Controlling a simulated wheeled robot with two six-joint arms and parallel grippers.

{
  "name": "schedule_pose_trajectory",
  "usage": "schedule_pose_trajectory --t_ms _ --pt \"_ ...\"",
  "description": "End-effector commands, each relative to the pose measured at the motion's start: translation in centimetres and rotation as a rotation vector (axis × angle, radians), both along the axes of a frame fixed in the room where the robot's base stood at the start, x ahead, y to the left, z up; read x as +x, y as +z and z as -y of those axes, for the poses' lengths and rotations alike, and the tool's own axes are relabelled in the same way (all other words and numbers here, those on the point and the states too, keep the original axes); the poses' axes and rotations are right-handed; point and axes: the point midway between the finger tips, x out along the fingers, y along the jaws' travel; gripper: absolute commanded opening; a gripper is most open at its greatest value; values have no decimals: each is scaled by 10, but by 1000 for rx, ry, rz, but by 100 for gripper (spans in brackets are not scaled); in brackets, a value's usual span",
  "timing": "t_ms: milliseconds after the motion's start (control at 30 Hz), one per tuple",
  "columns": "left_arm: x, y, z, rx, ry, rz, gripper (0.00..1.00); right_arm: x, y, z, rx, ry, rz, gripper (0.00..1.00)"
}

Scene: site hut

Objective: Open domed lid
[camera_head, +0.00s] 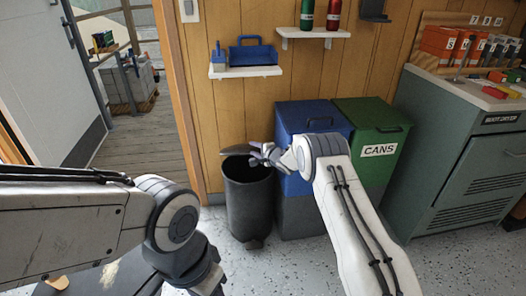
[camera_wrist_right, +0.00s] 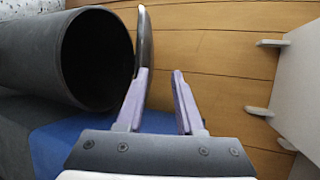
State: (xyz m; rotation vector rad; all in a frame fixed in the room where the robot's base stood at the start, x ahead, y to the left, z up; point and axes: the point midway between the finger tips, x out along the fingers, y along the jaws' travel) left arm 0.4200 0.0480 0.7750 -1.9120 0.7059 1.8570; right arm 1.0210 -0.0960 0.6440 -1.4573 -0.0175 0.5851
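The dark round bin (camera_head: 248,197) stands on the floor by the wood wall. Its mouth is uncovered and shows as a dark round opening in the right wrist view (camera_wrist_right: 97,57). The dark lid (camera_head: 238,151) is raised off the mouth; in the right wrist view the lid (camera_wrist_right: 146,42) is seen nearly edge-on. My right gripper (camera_head: 257,152) is at the lid. In the right wrist view its fingers (camera_wrist_right: 160,72) are apart with nothing between them; one fingertip is against or very near the lid.
A blue bin (camera_head: 297,118) and a green bin (camera_head: 392,143) marked CANS stand close right of the round bin. A shelf (camera_head: 246,72) with a blue tray hangs above. A doorway opens at left; a grey cabinet (camera_head: 458,150) stands at right.

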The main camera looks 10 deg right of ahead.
Motion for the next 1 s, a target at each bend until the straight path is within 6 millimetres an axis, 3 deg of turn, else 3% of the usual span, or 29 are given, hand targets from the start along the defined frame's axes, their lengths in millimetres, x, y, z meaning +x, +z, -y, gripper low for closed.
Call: schedule_pose_trajectory --t_ms 433,1000 --pt "0 16 0 0 0 0 50 -56 23 26 1 -2 -2 36" --pt "0 17 0 0 0 0 50 -65 32 23 -37 6 0 36"
